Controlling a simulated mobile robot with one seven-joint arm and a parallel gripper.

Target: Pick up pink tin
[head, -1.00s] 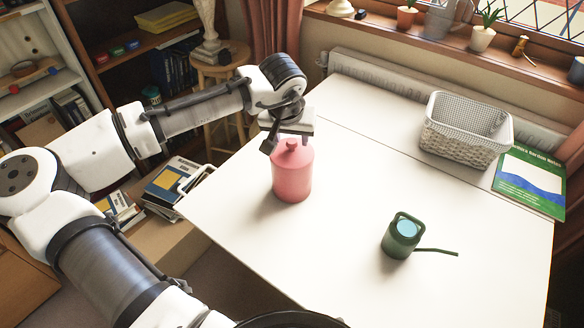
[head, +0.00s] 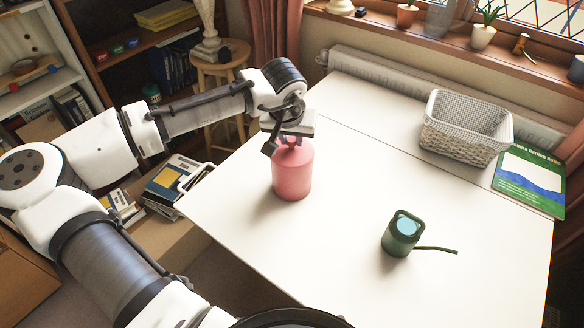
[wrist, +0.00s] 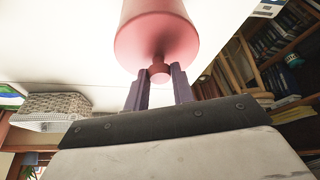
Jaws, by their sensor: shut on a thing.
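The pink tin (head: 292,172) is a rounded can with a narrow neck and knob on top. It stands upright on the white table (head: 345,235), near the table's left edge. My gripper (head: 283,142) is at the top of the tin. In the wrist view, the two fingers of my gripper (wrist: 160,86) are on either side of the knob, and the tin's body (wrist: 157,35) is beyond them. The gripper is shut on the knob. In the head view the gripper and wrist partly hide the tin's top.
A green watering can (head: 401,236) with a long spout stands to the right, nearer the front. A white woven basket (head: 462,150) and a green book (head: 530,180) lie at the back right. The table between them and the tin is clear. A wooden stool (head: 222,70) stands behind the arm.

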